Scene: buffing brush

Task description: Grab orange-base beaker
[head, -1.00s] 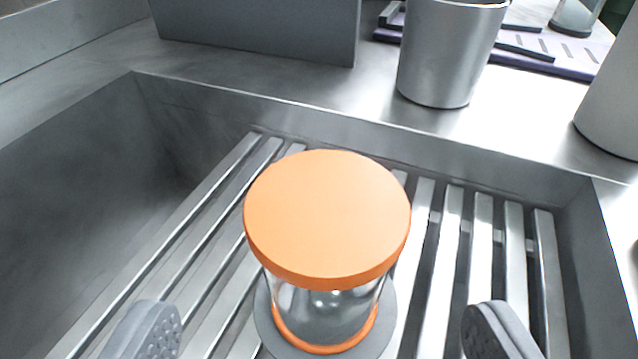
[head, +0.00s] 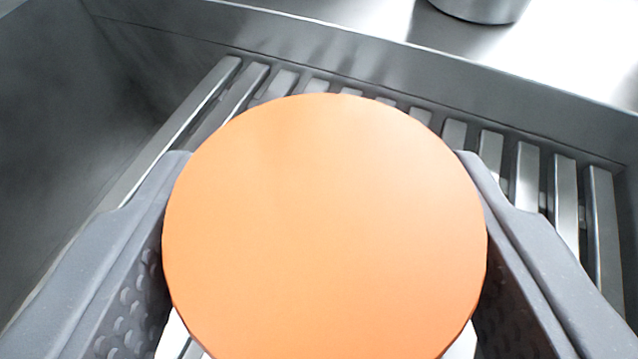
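The orange-base beaker (head: 325,230) fills the middle of the head view, its flat orange disc facing up towards me. The disc hides the glass body below. It stands over the slatted metal rack in the sink. My gripper (head: 322,160) has one grey finger on the left and one on the right of the disc. The fingers are spread about as wide as the disc, and their bumpy inner pads partly show. A narrow gap with bright rack shows between the left pad and the disc's lower edge. Contact with the glass below is hidden.
The slatted rack (head: 527,185) lies under and around the beaker. The sink's raised rim (head: 400,75) runs behind it, with a metal cup (head: 480,8) on the counter beyond. The left part of the sink (head: 60,110) is empty.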

